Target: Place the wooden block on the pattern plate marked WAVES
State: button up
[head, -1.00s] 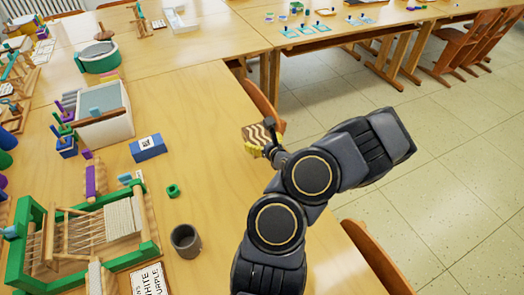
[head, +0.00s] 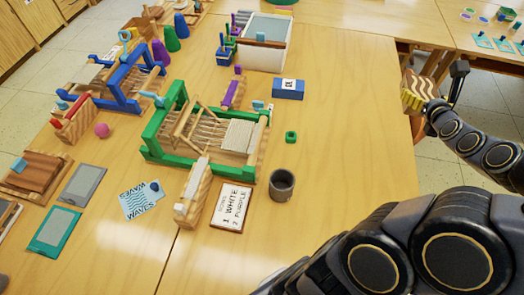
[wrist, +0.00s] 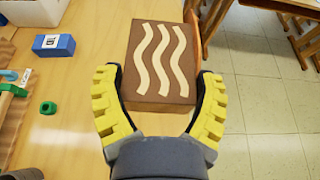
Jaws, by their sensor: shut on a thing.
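The wooden block (wrist: 160,62) is brown with three pale wavy lines on its top face. My gripper (wrist: 160,103) is shut on it, with yellow ribbed fingers at its two sides in the wrist view. In the head view the block (head: 414,92) is at the right, by the table's right edge, partly hidden by the gripper. The WAVES plate (head: 141,201) is a pale blue card with wave marks, lying flat on the table at the lower left. A small dark blue round thing sits on its upper right corner. The block is far from the plate.
A green loom (head: 190,157) stands between block and plate, with a grey cup (head: 282,185), a small green ring (head: 291,137), a blue box (head: 288,89) and a sign card (head: 232,207) nearby. A grey plate (head: 83,184) lies left of the WAVES plate. Table front is clear.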

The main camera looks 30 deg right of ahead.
notch_tip(320, 180, up, 5)
jog(key=shift+w+r, duration=0.1)
jog(key=shift+w, duration=0.05)
jog(key=w+a+n+t+y, duration=0.25)
jog(key=w+a, duration=0.25)
jog(key=w, duration=0.4)
jog(key=w+a+n+t+y, duration=0.1)
jog(key=w+a+n+y, duration=0.15)
jog(key=w+a, duration=0.5)
jog(key=w+a+n+y, duration=0.3)
jog(key=w+a, duration=0.4)
jog(key=a, duration=0.4)
jog(key=w+a+n+y, duration=0.3)
jog(key=w+a, duration=0.4)
jog(key=a, duration=0.4)
jog(key=shift+w+f+n+y, duration=0.2)
jog(key=shift+w+n+y, duration=0.1)
jog(key=shift+y, duration=0.3)
jog(key=a+n+y, duration=0.1)
jog(key=a, duration=0.3)
jog(key=a+n+y, duration=0.1)
jog(key=a, duration=0.4)
jog(key=w+a+n+g+y, duration=0.1)
jog(key=a, duration=0.3)
jog(key=shift+a, duration=0.15)
jog(key=n+g+y, duration=0.3)
jog(key=n+y, duration=0.1)
send_over(144, 189)
jog(key=shift+t, duration=0.25)
jog(key=shift+f, duration=13.35)
